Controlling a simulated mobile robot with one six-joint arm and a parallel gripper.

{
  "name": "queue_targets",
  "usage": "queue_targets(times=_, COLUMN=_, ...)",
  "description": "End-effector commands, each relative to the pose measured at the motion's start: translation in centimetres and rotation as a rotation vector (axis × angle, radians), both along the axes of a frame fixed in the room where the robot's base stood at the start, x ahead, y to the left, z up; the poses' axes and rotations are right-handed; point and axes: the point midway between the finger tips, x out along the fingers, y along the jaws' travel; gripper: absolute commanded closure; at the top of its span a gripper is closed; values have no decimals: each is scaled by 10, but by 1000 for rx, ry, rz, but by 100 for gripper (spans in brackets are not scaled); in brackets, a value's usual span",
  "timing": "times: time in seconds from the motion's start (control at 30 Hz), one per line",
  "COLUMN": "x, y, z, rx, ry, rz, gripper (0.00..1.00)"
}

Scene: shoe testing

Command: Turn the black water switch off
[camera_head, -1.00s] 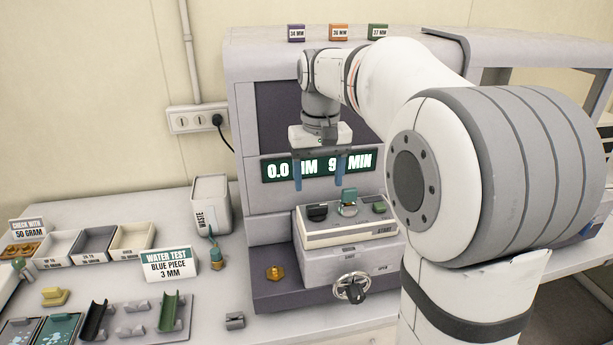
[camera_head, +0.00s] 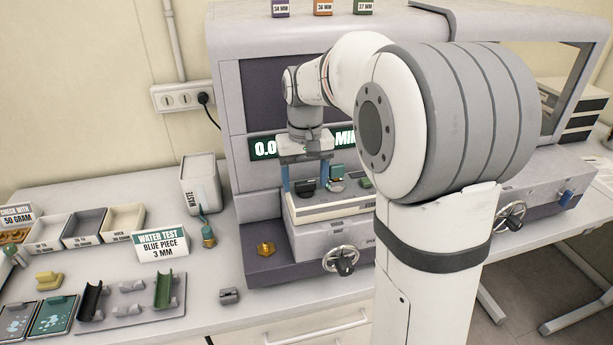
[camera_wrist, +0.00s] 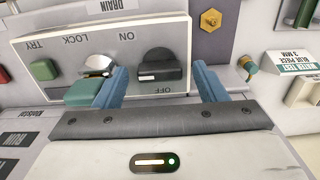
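The black water switch (camera_wrist: 162,66) is a dark knob on the white control panel (camera_wrist: 60,22). In the wrist view the lettering is upside down, with ON above left of the knob and OFF below it. A pale mark shows on the knob's lower left; I cannot tell its exact setting. My gripper (camera_wrist: 160,72) is open, with one blue finger on each side of the knob and gaps visible. In the head view the switch (camera_head: 306,186) sits between the fingertips of my gripper (camera_head: 305,185), just above the panel.
A metal switch with a teal block (camera_wrist: 92,82) stands close to one finger. A green button (camera_wrist: 44,69) is further left. A round valve handle (camera_head: 342,260) and a brass hex piece (camera_head: 266,248) are below the panel.

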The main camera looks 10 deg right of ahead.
Motion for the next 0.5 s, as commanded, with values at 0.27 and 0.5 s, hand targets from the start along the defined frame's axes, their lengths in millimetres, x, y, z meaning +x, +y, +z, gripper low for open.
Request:
queue_targets(times=0.27, x=0, y=0, z=0, rx=0, ry=0, rz=-1, gripper=57)
queue_targets(times=0.5, x=0, y=-1, z=0, rx=0, ry=0, rz=-1, gripper=77)
